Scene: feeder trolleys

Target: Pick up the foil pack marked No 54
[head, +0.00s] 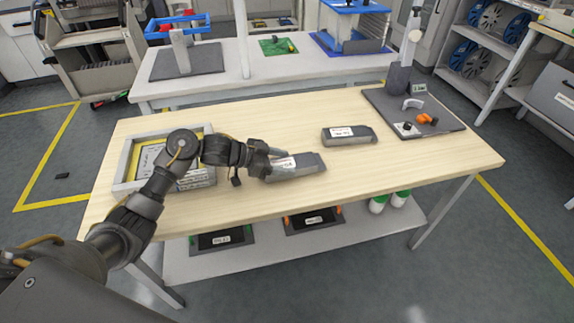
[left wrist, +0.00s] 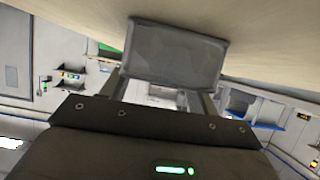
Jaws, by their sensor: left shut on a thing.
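A grey foil pack (head: 306,167) with a white label is at the middle front of the wooden table. My left gripper (head: 277,163) is shut on its left end. The label is partly behind the fingers and I cannot read its number. The held pack (left wrist: 175,55) also fills the space between the fingers in the left wrist view, close to the table top. I cannot tell whether it touches the table. A second grey pack (head: 361,134) with a white label lies apart, further back to the right; its number is too small to read. My right gripper is not in view.
A tray (head: 123,170) with labelled flat items stands at the table's left, partly behind my left arm. A dark mat (head: 447,124) with small orange and black parts and a grey stand lies at the back right. The front right of the table is clear.

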